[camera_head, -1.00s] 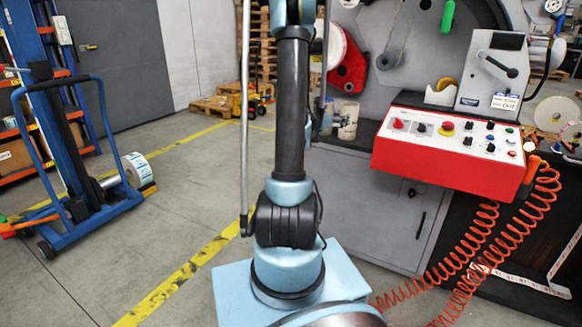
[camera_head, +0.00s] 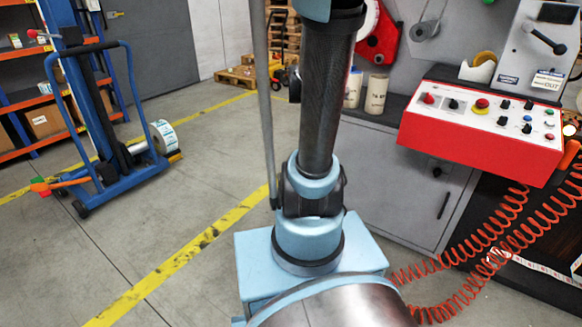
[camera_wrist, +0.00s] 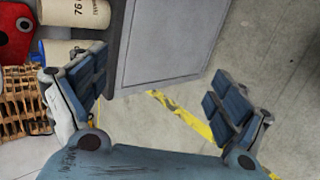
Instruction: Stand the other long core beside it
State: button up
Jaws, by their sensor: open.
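Two pale cylindrical cores stand on the ledge of the rewinder in the head view. The right core (camera_head: 376,93) is upright and has dark printing. The left core (camera_head: 353,88) stands close beside it and is partly behind my arm. In the wrist view the printed core (camera_wrist: 75,12) is at the top left, cut by the frame edge. The other core (camera_wrist: 58,50) is just below it, partly covered by a finger. My gripper (camera_wrist: 157,92) is open, with nothing between its fingers, and is apart from both cores. The head view does not show the gripper.
The red control panel (camera_head: 482,130) juts out at the right, with coiled orange hoses (camera_head: 475,262) below. A grey cabinet (camera_head: 400,180) is under the ledge. A blue lift trolley (camera_head: 105,130) carrying a label roll stands at the left. The floor between is clear.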

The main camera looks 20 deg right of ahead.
jog(key=s+a+f+m+g+y, duration=0.1)
jog(key=s+a+f+m+y, duration=0.2)
jog(key=s+a, duration=0.6)
jog(key=s+a+f+m+g+y, duration=0.2)
jog(key=s+a+f+m+y, duration=0.2)
jog(key=s+a, duration=0.6)
jog(key=shift+a+f+m+y, duration=0.35)
jog(key=shift+a+f, duration=0.25)
jog(key=shift+a, duration=0.5)
jog(key=shift+w, duration=0.2)
